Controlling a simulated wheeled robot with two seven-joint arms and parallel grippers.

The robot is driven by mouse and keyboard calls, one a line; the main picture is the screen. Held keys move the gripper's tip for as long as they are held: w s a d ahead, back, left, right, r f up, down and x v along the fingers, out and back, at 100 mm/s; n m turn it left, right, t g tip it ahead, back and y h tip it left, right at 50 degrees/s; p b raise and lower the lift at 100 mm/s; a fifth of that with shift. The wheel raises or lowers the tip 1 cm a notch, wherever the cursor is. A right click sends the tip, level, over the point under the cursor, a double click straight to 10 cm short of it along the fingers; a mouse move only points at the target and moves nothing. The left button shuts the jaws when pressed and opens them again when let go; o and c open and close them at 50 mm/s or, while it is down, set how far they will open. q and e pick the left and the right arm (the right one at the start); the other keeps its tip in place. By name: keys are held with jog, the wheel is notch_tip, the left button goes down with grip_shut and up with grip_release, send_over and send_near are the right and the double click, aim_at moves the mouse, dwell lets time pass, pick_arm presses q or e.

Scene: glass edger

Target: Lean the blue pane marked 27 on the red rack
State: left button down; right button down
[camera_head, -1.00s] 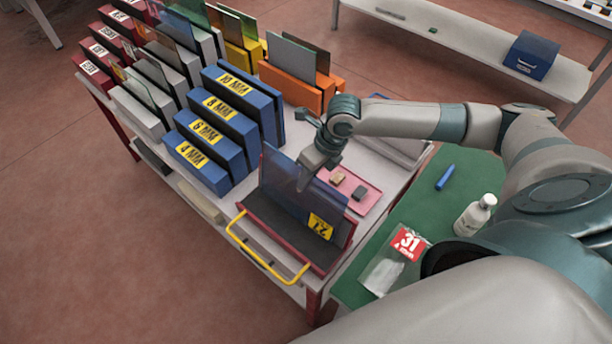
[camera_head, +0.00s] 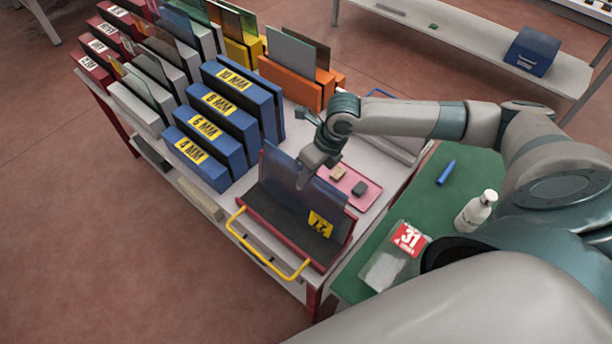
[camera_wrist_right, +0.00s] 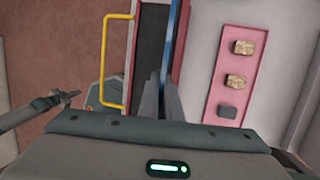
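The blue see-through pane (camera_head: 288,185) with a yellow 27 tag stands over the red rack (camera_head: 335,258) on the near end of the cart, tilted back. Its lower edge is at the rack's dark bed; I cannot tell if it touches. My right gripper (camera_head: 308,172) is at the pane's top edge. In the right wrist view its fingers (camera_wrist_right: 166,98) are close together, with the pane (camera_wrist_right: 173,45) edge-on between them. The rack's dark bed (camera_wrist_right: 150,40) shows left of the pane. A grey pointed part at that view's left edge seems to be my left gripper (camera_wrist_right: 66,97); its fingers are unclear.
A yellow handle (camera_head: 250,252) fronts the rack. A pink tray (camera_head: 368,188) with small blocks lies just behind the pane. Blue slotted racks (camera_head: 235,125) stand to the left.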

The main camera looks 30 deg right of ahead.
jog(key=shift+f, duration=0.3)
dwell(0.5)
jog(key=c, duration=1.9)
grip_release()
jog(key=shift+c, duration=0.2)
jog(key=shift+o, duration=0.2)
jog(key=shift+s+f, duration=0.1)
jog(key=shift+d+r+b, duration=0.15)
jog(key=shift+r+b, duration=0.2)
jog(key=shift+r, duration=0.25)
jog(key=b+v, duration=0.3)
jog(key=v, duration=1.3)
jog(key=shift+r, duration=0.2)
